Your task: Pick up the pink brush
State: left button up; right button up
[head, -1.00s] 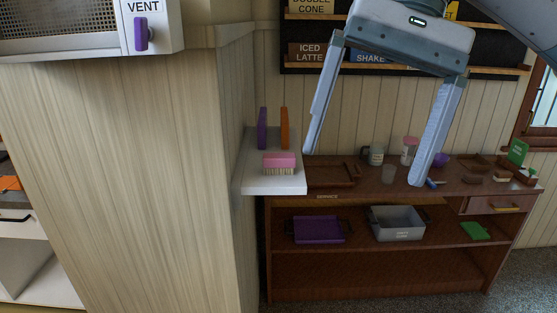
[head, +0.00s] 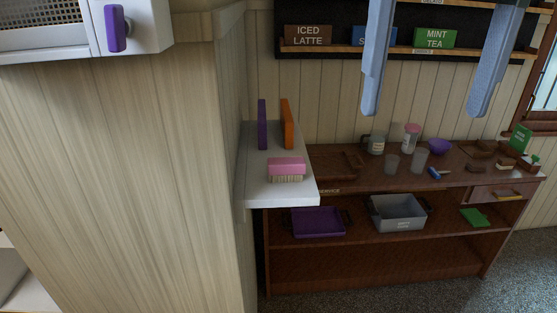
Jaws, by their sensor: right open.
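The pink brush (head: 287,167) lies on a white shelf (head: 262,192), near its front, with its pink back up and pale bristles down. My right gripper (head: 421,112) hangs at the upper right, its two pale blue fingers spread wide and empty. It is above and to the right of the brush, well apart from it. Its palm is cut off by the top edge. My left gripper is not in view.
A purple panel (head: 262,125) and an orange panel (head: 288,124) stand upright on the shelf behind the brush. A wooden wall (head: 130,180) borders the shelf on the left. Jars, glasses and a purple bowl (head: 439,146) stand on the brown counter (head: 380,182) at right.

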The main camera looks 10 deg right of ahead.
aim_at(294, 169)
jog(key=i+j, duration=0.25)
jog(key=i, duration=0.25)
jog(key=i+j, duration=0.25)
jog(key=i, duration=0.2)
